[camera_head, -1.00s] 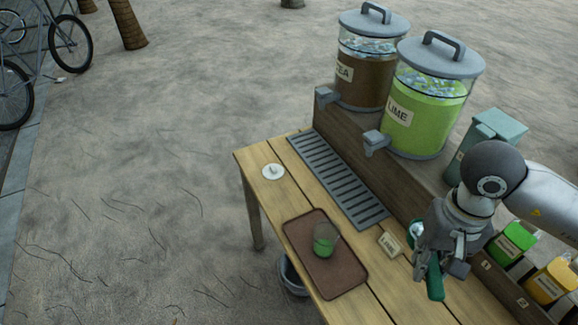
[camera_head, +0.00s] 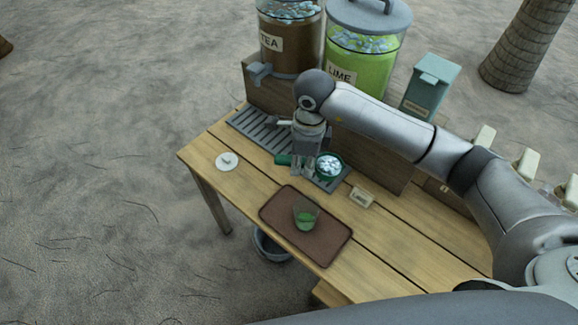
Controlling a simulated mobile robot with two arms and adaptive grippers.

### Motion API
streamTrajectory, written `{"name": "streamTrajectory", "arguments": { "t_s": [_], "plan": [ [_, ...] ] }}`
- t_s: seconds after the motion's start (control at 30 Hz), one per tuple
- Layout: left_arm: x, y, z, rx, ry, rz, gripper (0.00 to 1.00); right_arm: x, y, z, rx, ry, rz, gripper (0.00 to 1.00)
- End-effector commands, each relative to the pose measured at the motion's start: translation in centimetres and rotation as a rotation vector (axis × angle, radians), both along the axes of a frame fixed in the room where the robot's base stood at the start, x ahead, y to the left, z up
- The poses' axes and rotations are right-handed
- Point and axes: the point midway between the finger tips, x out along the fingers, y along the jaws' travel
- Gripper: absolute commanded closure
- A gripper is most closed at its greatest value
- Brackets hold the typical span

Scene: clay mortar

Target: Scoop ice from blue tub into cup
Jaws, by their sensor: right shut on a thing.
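My right gripper (camera_head: 303,172) is shut on a scoop with a green handle (camera_head: 283,160). The scoop's round bowl (camera_head: 329,165) shows to the right of the fingers, with pale ice pieces in it. It is above the edge of the drip grate, behind the cup and apart from it. The clear cup (camera_head: 306,215) stands upright on a brown tray (camera_head: 335,240), with green liquid low inside. I cannot make out a blue tub with ice. My left gripper is not in view.
TEA (camera_head: 290,45) and LIME (camera_head: 365,60) dispensers stand behind the grate (camera_head: 255,130). A teal lidded box (camera_head: 430,90) is at the back right. A small sign (camera_head: 361,197) and a white disc (camera_head: 227,161) lie on the table. The table's front right is clear.

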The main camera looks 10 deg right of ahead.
Motion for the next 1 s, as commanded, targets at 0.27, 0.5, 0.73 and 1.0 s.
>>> {"name": "streamTrajectory", "arguments": {
  "t_s": [0.27, 0.5, 0.73, 1.0],
  "plan": [
    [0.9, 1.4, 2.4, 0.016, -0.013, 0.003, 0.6, 1.3, 1.9, -2.5, -0.001, 0.035, -0.642, 1.0],
    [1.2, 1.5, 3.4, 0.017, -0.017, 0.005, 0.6, 1.4, 2.8, -4.5, -0.018, 0.052, -1.035, 1.0],
    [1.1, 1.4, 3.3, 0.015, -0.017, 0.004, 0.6, 1.3, 3.0, -5.6, -0.012, 0.067, -1.159, 1.0],
    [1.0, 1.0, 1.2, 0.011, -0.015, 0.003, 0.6, 1.3, 2.9, -7.3, 0.143, 0.192, -1.155, 1.0]
  ]
}}
